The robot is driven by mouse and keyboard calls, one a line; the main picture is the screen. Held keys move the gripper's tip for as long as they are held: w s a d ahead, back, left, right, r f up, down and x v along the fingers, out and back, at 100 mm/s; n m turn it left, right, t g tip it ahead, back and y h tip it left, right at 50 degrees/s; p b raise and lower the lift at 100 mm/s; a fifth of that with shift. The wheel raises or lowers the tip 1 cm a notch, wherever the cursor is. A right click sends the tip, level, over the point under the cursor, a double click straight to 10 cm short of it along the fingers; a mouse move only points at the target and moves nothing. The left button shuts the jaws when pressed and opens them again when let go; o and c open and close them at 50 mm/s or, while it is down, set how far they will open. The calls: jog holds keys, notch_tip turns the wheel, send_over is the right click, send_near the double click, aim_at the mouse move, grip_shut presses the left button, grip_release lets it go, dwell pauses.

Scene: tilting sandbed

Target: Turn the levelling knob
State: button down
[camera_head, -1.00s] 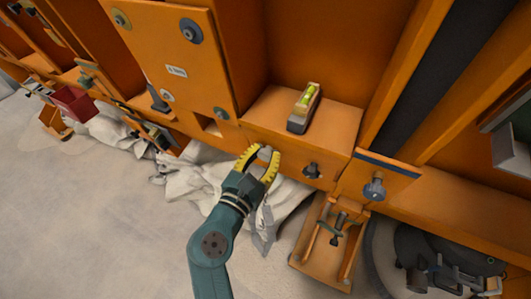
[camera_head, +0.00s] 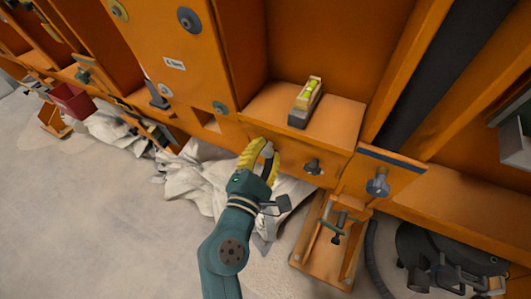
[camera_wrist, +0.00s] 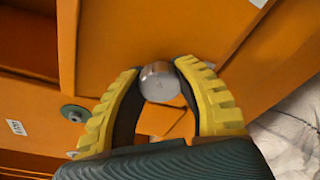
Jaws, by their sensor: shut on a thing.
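A round silver-grey knob (camera_wrist: 160,83) sits between my fingertips in the wrist view. I cannot tell from its face how far it is turned. My gripper (camera_head: 265,151) has yellow ribbed fingers and is shut on this knob, at the front of the orange ledge below the spirit level. In the head view the fingers hide most of the knob. The spirit level (camera_head: 305,103), with a yellow-green vial, lies on the orange ledge (camera_head: 342,118) above and right of my gripper. Its bubble is too small to read.
Another dark knob (camera_head: 313,166) is right of my gripper on the same front. A larger grey knob (camera_head: 378,184) is further right. An orange bracket with a clamp (camera_head: 338,222) stands below. White cloth (camera_head: 200,180) lies on the floor behind my gripper. Floor at lower left is clear.

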jog(key=shift+m+t+b, duration=0.4)
jog(key=shift+m+b, duration=0.9)
jog(key=shift+m, duration=0.4)
jog(key=c, duration=0.6)
grip_release()
jog(key=v, duration=1.2)
